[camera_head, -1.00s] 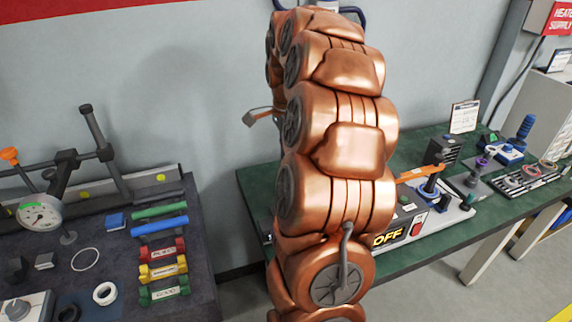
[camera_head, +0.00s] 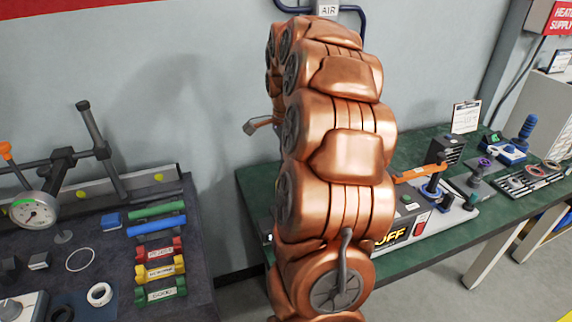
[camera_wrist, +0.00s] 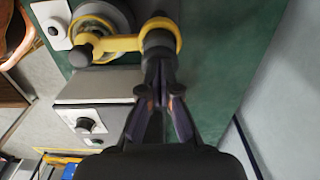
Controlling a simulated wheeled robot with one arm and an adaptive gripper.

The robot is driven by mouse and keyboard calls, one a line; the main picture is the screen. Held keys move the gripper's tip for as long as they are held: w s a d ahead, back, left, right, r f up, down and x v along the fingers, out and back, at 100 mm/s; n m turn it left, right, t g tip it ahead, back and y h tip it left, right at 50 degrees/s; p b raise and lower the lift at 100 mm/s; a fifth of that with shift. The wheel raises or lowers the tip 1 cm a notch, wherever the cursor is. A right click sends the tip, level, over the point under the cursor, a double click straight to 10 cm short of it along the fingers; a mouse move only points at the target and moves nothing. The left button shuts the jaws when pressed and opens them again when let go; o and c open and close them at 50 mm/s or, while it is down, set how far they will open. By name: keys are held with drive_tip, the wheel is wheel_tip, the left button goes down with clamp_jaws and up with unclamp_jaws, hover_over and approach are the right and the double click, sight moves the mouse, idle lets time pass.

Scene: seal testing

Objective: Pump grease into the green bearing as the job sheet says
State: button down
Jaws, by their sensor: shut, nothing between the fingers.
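In the wrist view my gripper (camera_wrist: 160,80) is shut, its dark fingers closed together over the green bench top (camera_wrist: 215,50). Its tips are close to the dark round end of a yellow arm (camera_wrist: 118,44); I cannot tell whether they touch it. The yellow arm curves over a grey round part. In the head view my arm hides the gripper. A clipboard with a sheet (camera_head: 466,117) stands at the back of the right bench; its text is too small to read. A small green part (camera_head: 491,138) shows near it, but I cannot tell whether it is the green bearing.
A grey box with a black dial (camera_wrist: 92,122) stands beside the fingers in the wrist view. The left bench holds a dial gauge (camera_head: 33,211) and red, yellow and green labelled blocks (camera_head: 160,271). An orange-handled tool (camera_head: 418,173) lies on the right bench.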

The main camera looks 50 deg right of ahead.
drive_tip(key=shift+f, duration=0.4)
drive_tip(key=shift+r, duration=2.15)
drive_tip(key=shift+f, duration=0.2)
drive_tip(key=shift+f+b, duration=1.5)
drive_tip(key=shift+f, duration=0.55)
drive_tip(key=shift+r, duration=0.1)
